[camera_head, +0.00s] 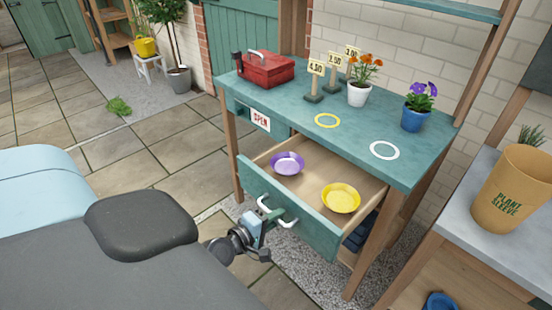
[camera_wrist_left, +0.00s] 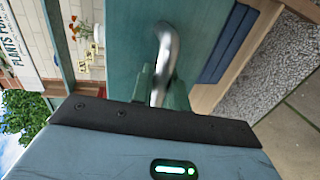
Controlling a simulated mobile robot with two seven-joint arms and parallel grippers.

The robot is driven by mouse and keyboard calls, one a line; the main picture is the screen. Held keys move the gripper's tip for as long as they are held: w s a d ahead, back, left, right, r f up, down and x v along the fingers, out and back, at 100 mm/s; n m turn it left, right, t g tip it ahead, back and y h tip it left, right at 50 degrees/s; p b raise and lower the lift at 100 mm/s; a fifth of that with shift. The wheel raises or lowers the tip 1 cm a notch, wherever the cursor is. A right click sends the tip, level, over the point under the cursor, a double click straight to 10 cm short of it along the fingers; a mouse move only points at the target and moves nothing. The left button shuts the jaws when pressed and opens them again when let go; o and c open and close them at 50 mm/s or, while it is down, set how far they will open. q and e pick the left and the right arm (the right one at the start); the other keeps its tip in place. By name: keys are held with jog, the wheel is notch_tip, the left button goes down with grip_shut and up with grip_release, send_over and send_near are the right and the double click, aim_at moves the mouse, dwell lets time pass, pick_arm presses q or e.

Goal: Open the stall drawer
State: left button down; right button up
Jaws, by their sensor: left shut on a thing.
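The stall drawer (camera_head: 262,204) stands pulled out of the teal stall, with its inside showing. A purple saucer (camera_head: 287,163) and a yellow saucer (camera_head: 341,198) lie in it. My left gripper (camera_head: 264,216) is at the drawer's front, shut on the left end of the metal drawer handle (camera_head: 288,220). In the left wrist view the handle (camera_wrist_left: 164,50) runs down between the fingers (camera_wrist_left: 158,88), against the teal drawer front. I cannot see my right gripper.
The stall top (camera_head: 300,115) carries a red toolbox (camera_head: 266,70), price signs, an orange-flowered pot (camera_head: 358,94) and a blue pot (camera_head: 415,118). A side table with a tan plant sleeve pot (camera_head: 511,190) stands at the right. Paving is open at the left.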

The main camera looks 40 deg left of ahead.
pick_arm(q)
jog(key=c, duration=1.4)
grip_release()
jog(key=shift+c, duration=0.2)
pick_arm(e)
jog(key=shift+s, duration=0.1)
pick_arm(q)
jog(key=v, duration=0.8)
jog(key=shift+b, duration=0.4)
pick_arm(e)
jog(key=shift+s+f, duration=0.35)
jog(key=shift+f, duration=0.1)
pick_arm(q)
jog(key=shift+w+a, duration=0.1)
pick_arm(e)
jog(key=shift+w, duration=0.15)
